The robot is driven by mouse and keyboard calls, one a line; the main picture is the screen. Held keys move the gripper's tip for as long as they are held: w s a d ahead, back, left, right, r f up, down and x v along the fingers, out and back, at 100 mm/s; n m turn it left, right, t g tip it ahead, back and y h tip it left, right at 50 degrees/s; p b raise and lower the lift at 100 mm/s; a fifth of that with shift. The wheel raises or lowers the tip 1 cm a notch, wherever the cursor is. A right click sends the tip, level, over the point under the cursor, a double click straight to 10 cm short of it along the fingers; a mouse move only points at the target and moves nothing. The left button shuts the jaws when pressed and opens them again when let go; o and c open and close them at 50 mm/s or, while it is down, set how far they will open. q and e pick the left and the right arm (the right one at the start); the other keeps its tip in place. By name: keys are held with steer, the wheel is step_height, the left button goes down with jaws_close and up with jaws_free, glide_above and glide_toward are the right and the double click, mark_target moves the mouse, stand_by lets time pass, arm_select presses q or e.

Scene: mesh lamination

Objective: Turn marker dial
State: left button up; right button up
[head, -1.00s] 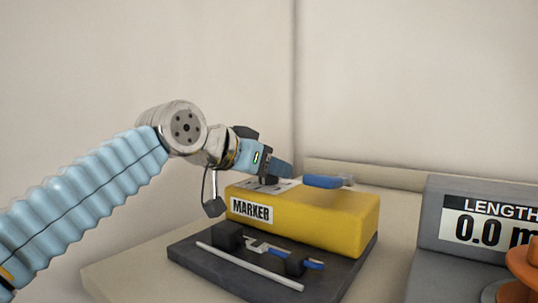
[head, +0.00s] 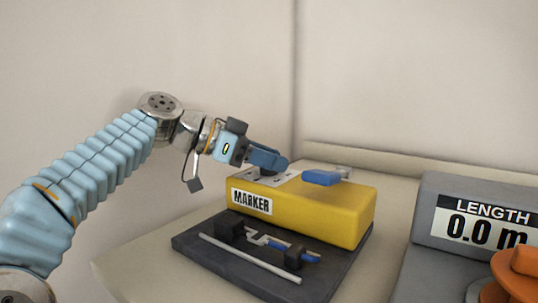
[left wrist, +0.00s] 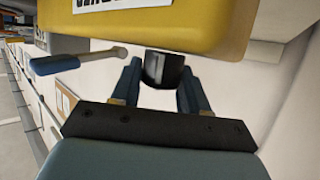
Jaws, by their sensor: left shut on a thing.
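The yellow marker box (head: 310,213) with a "MARKER" label sits on a dark base plate. A small dark dial (head: 267,172) stands on its top plate, mostly hidden by my fingers in the head view. My left gripper (head: 272,160) reaches in from the left, low over the top of the box. In the left wrist view the dark round dial (left wrist: 163,70), with a pale mark on it, sits between the two blue fingers, and the gripper is shut on it. My right gripper is in neither view.
A blue-handled lever (head: 321,178) stands on the box top, just right of the gripper. A metal rod (head: 248,258) and a blue-tipped part lie on the base plate (head: 190,246). A grey "LENGTH" display (head: 475,215) reading 0.0 m and an orange part (head: 518,275) are at right.

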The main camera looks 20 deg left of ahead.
arm_select(q)
steer(key=shift+f, duration=0.1)
stand_by(0.3)
steer(key=o, duration=1)
steer(key=shift+c, duration=0.2)
